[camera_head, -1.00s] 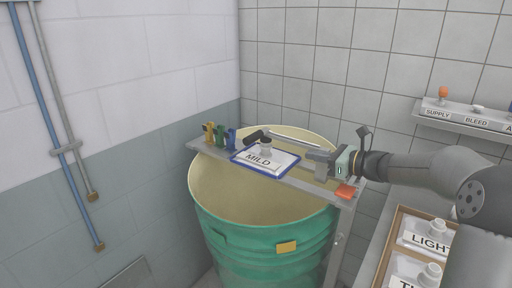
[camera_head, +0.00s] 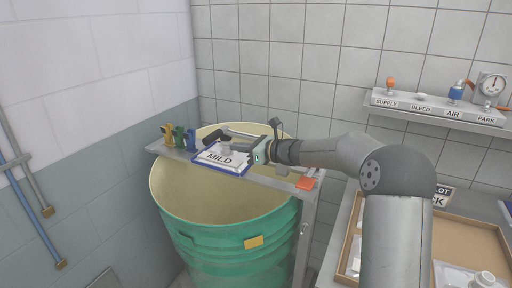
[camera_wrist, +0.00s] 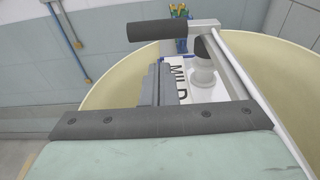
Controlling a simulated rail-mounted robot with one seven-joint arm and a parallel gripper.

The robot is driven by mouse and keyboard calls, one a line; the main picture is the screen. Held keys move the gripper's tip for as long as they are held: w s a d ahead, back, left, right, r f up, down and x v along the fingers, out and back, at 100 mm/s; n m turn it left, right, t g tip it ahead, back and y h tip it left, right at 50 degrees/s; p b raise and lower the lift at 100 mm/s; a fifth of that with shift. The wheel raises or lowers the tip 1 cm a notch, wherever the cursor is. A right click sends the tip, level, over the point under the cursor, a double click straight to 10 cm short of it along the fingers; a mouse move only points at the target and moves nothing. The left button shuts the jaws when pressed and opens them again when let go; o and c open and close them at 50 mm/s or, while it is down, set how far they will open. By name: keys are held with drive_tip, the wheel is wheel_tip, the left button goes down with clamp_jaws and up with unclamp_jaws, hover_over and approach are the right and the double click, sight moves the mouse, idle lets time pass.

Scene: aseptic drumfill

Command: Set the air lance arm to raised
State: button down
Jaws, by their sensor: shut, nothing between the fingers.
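The air lance arm is a pale metal bar (camera_head: 243,135) lying roughly level above the drum's mouth, with a dark grip (camera_head: 214,136) at its left end. In the wrist view the dark grip (camera_wrist: 165,30) lies crosswise just beyond my fingertips, and the bar (camera_wrist: 252,88) runs down the right side. My gripper (camera_head: 240,152) is at the right edge of the MILD card, close to the bar. In the wrist view my gripper (camera_wrist: 155,72) has its fingers together and empty, apart from the grip. The bar's pivot end is partly hidden by my gripper in the head view.
The MILD card (camera_head: 208,159) with a pale knob lies on a grey plank across the green drum (camera_head: 230,245). Coloured clips (camera_head: 180,137) stand at the plank's left end, an orange piece (camera_head: 306,183) at its right. A labelled shelf (camera_head: 440,112) and wooden tray (camera_head: 345,245) are to the right.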

drive_tip(key=p+x, duration=0.1)
drive_tip(key=x, duration=0.7)
drive_tip(key=shift+d+r+b, duration=0.1)
drive_tip(key=shift+b, duration=0.2)
